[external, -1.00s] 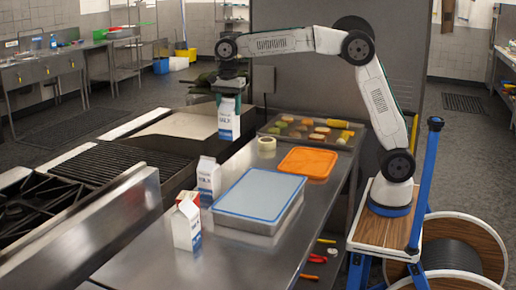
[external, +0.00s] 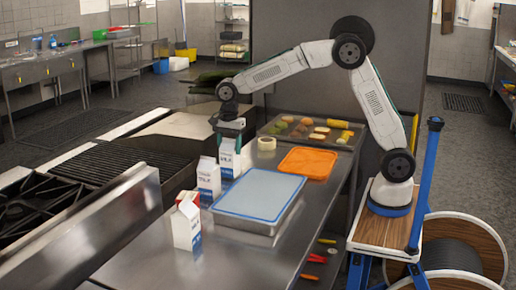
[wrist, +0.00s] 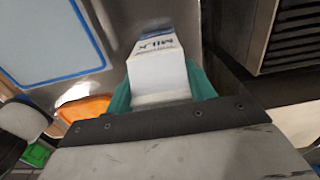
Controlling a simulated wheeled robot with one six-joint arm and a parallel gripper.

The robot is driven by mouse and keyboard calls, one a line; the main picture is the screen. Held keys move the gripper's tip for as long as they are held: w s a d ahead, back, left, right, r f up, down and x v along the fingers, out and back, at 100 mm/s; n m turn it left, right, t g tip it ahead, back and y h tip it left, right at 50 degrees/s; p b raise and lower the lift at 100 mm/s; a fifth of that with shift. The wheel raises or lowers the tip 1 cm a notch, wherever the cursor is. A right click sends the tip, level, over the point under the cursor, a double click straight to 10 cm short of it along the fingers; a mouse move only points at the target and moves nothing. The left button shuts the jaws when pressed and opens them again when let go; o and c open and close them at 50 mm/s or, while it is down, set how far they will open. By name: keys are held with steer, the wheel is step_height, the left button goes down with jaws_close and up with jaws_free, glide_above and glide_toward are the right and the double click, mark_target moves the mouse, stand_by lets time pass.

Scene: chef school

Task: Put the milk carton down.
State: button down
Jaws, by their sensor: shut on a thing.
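My gripper (external: 229,130) points down and is shut on a white and blue milk carton (external: 227,158), held upright at the counter. In the wrist view the same carton (wrist: 160,68) sits between the green fingers. I cannot tell whether its base touches the counter, because a second milk carton (external: 208,178) partly hides it in the external view. That second carton stands upright just in front and to the left. A third carton (external: 186,222), with some red on top, stands nearer on the metal counter (external: 190,268).
A container with a blue-rimmed lid (external: 258,193) lies right of the cartons. Behind it are an orange board (external: 307,162), a tape roll (external: 266,144) and a food tray (external: 335,143). A grill (external: 125,160) lies to the left. The counter's near part is clear.

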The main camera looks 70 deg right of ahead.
steer(key=shift+f, duration=0.25)
steer(key=c, duration=0.5)
jaws_free()
steer(key=shift+f, duration=0.15)
